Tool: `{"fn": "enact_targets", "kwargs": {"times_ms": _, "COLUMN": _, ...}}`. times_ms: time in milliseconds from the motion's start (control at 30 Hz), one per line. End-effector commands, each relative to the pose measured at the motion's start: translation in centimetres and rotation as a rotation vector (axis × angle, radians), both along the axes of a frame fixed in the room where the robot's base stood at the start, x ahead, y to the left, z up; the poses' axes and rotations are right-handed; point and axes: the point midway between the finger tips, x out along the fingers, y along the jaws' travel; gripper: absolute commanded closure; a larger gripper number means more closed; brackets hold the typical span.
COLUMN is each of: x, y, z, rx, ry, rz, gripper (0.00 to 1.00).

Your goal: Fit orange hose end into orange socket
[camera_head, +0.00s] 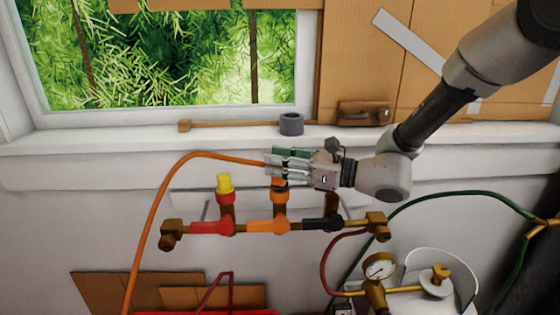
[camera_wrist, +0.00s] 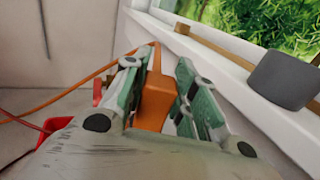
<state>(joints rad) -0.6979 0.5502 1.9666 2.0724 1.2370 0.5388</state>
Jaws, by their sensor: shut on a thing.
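My gripper (camera_head: 276,165) is shut on the orange hose end; the wrist view shows the orange block of the hose end (camera_wrist: 155,97) between the green-padded fingers. In the head view the orange hose (camera_head: 205,155) leaves the fingertips to the left, arches over and hangs down to the lower left. The orange socket (camera_head: 280,195) stands upright on the brass manifold, directly under my fingers in that view. The fingers cover its top, so I cannot tell whether the hose end touches it. An orange sleeve (camera_head: 268,227) marks its place on the manifold.
The red socket (camera_head: 226,198) with a yellow fitting stands to the left, and a black section (camera_head: 322,224) to the right. The window sill holds a grey cylinder (camera_head: 291,124) and a wooden stick (camera_head: 230,124). A gauge (camera_head: 380,267) and green hose (camera_head: 450,194) are at lower right.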

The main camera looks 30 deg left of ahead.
Motion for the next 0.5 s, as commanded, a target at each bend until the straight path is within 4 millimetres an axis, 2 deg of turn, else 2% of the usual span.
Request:
{"fn": "enact_targets", "kwargs": {"times_ms": 367, "x": 0.02, "y": 0.00, "z": -0.79, "rx": 0.000, "ry": 0.000, "rz": 0.000, "gripper": 1.00}}
{"fn": "enact_targets", "kwargs": {"times_ms": 400, "x": 0.03, "y": 0.00, "z": -0.77, "rx": 0.000, "ry": 0.000, "rz": 0.000, "gripper": 0.67}}
{"fn": "enact_targets", "kwargs": {"times_ms": 433, "x": 0.03, "y": 0.00, "z": -0.76, "rx": 0.000, "ry": 0.000, "rz": 0.000, "gripper": 0.64}}
{"fn": "enact_targets", "kwargs": {"times_ms": 500, "x": 0.02, "y": 0.00, "z": -0.76, "rx": 0.000, "ry": 0.000, "rz": 0.000, "gripper": 0.64}}
